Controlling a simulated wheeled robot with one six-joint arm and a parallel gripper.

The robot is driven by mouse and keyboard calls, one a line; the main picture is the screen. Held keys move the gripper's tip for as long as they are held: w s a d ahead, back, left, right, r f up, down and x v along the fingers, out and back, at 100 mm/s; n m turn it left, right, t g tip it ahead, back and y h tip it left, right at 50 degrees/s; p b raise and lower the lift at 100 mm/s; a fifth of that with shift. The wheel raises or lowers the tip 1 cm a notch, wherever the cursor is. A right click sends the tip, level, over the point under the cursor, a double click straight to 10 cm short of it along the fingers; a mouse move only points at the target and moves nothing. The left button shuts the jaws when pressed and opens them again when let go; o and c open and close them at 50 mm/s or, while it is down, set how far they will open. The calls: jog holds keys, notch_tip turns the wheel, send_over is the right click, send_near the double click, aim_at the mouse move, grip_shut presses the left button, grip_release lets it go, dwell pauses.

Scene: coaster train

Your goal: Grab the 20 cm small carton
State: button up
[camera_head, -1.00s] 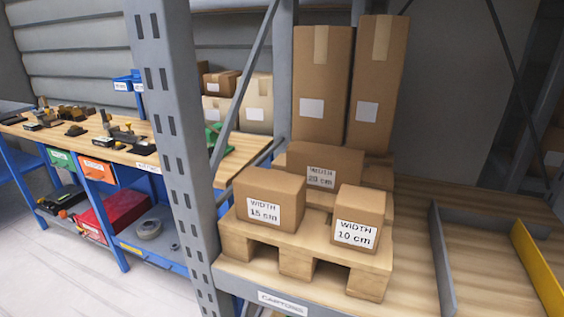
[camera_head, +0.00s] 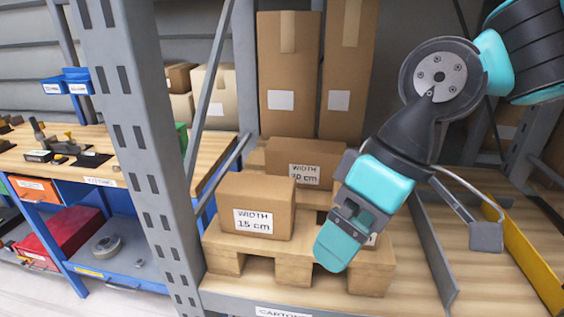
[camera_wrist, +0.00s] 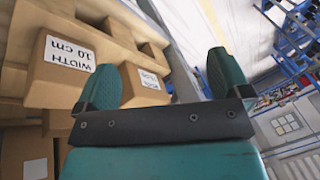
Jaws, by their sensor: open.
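The 20 cm small carton (camera_head: 280,152) is a brown box in the head view, labelled "WIDTH 20 cm", behind the two front cartons. The gripper's wrist partly covers its right side. The 15 cm carton (camera_head: 262,197) stands at the front left of the pallet. The 10 cm carton is mostly hidden behind my gripper (camera_head: 335,240) in the head view. In the wrist view it appears upside down as the large 10 cm carton (camera_wrist: 65,84) at left. My gripper, with teal fingers, is open and empty, in front of the cartons. Its spread fingers show in the wrist view (camera_wrist: 165,78).
The cartons stand on a wooden pallet (camera_head: 260,263) on a shelf. Two tall cartons (camera_head: 289,85) rise behind. A grey upright (camera_head: 130,130) stands at left, and a grey divider (camera_head: 433,255) and yellow rail (camera_head: 525,260) at right. A workbench lies beyond the upright.

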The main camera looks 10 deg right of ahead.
jog(key=w+d+r+n, duration=0.1)
jog(key=w+r, duration=0.2)
jog(key=w, duration=0.4)
jog(key=w+r+n, duration=0.1)
jog(key=w+r, duration=0.2)
jog(key=w, duration=0.5)
jog(key=n+t, duration=0.2)
jog(key=n, duration=0.2)
send_near(307, 145)
jog(key=shift+g, duration=0.3)
jog(key=x, duration=0.2)
jog(key=b+x, duration=0.1)
jog(key=x, duration=0.3)
jog(key=shift+d+f, duration=0.15)
jog(key=shift+d, duration=0.15)
jog(key=shift+a+x, duration=0.2)
jog(key=shift+x, duration=2.95)
jog(key=shift+w, duration=0.2)
jog(key=c, duration=1.1)
jog(key=shift+c, duration=1.1)
jog(key=shift+r, duration=0.25)
